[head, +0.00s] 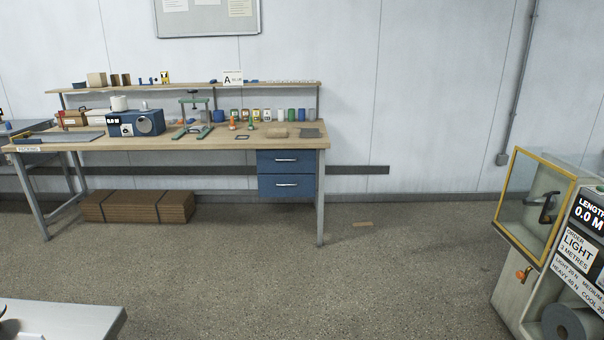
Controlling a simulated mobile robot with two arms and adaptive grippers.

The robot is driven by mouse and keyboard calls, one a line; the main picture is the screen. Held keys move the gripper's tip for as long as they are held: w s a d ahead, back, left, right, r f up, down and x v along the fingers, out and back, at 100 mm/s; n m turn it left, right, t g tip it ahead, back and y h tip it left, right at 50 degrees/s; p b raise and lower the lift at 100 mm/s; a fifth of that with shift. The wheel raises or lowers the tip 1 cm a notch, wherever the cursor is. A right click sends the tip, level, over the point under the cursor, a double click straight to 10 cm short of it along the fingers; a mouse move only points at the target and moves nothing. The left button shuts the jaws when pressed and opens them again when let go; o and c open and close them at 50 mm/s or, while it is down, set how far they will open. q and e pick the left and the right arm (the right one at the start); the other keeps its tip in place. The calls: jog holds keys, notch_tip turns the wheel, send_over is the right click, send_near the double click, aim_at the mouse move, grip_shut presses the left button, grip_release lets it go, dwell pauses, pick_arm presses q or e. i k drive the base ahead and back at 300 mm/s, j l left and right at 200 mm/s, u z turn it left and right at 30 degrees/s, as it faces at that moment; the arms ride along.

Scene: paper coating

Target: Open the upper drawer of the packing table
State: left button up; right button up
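The packing table (180,145) stands against the far wall, with a wooden top and grey legs. Under its right end hang two blue drawers. The upper drawer (270,162) has a silver bar handle (286,160) and looks shut. The lower drawer (270,188) below it also looks shut. Both are a good distance from me across the floor. Neither of my grippers shows in the head view.
Bundled brown cardboard (138,206) lies under the table. A machine with a yellow-framed door (536,205) stands at the right. A grey table corner (60,318) is at the near left. Open floor (330,275) lies between.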

aim_at(287, 151)
jog(key=i+u, duration=0.2)
jog(key=i, duration=1.5)
jog(key=i+u, duration=0.2)
jog(key=i, duration=0.65)
jog(key=i+u, duration=0.25)
jog(key=i, duration=0.6)
